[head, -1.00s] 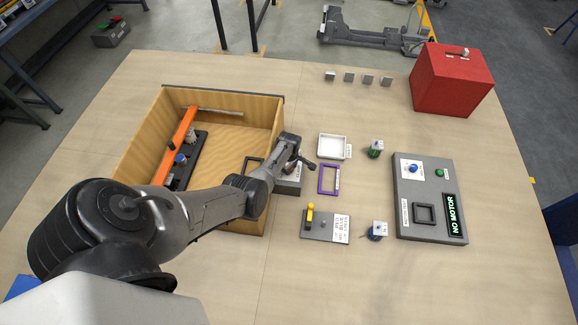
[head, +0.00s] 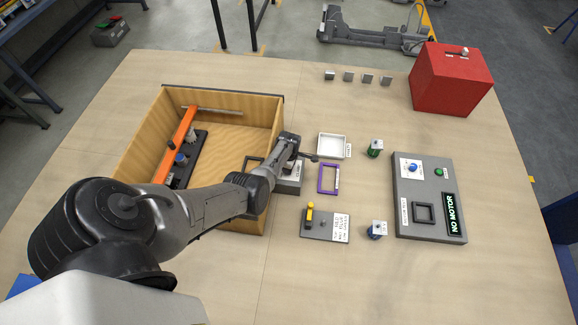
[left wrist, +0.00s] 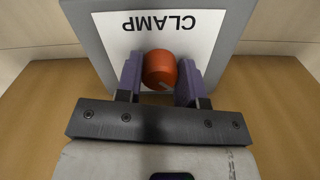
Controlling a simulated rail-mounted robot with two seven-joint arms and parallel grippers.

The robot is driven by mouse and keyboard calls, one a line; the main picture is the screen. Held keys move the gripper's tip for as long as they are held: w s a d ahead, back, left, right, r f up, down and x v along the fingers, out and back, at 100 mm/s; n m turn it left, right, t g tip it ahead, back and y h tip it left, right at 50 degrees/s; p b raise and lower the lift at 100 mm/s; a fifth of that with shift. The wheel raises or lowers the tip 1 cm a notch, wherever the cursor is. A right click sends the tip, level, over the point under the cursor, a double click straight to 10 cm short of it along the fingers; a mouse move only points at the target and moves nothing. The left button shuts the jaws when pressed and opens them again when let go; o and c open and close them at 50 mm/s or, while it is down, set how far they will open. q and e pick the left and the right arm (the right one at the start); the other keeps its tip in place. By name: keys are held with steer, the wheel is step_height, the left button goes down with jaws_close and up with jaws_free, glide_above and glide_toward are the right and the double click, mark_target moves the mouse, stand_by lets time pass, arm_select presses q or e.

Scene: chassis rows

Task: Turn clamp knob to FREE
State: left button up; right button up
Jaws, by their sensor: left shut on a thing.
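The clamp knob (left wrist: 159,66) is a round orange-red knob with a pale pointer line, on a grey clamp box (left wrist: 240,18) whose white label reads CLAMP. In the left wrist view, the purple fingers of my left gripper (left wrist: 160,78) close on the knob from both sides. The pointer line is near the knob's lower edge, slanting to the lower right. No FREE mark is readable. In the head view, the clamp box (head: 290,187) stands at the right side of the wooden bin, and my left gripper hides the knob. My right gripper is not in view.
The wooden bin (head: 275,120) holds an orange bar (head: 177,141). To the right are a white tray (head: 332,146), a purple frame (head: 328,180), a grey plate with a yellow handle (head: 310,215), and a NO MOTOR panel (head: 425,170). A red box (head: 450,82) stands at the back right.

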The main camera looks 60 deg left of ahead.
arm_select(q)
steer(key=o, duration=0.8)
steer(key=shift+o, duration=0.6)
steer(key=shift+r+p, duration=0.3)
steer(key=shift+r, duration=0.2)
step_height(320, 180, up, 13)
steer(key=p, duration=0.3)
steer(key=shift+f, duration=0.1)
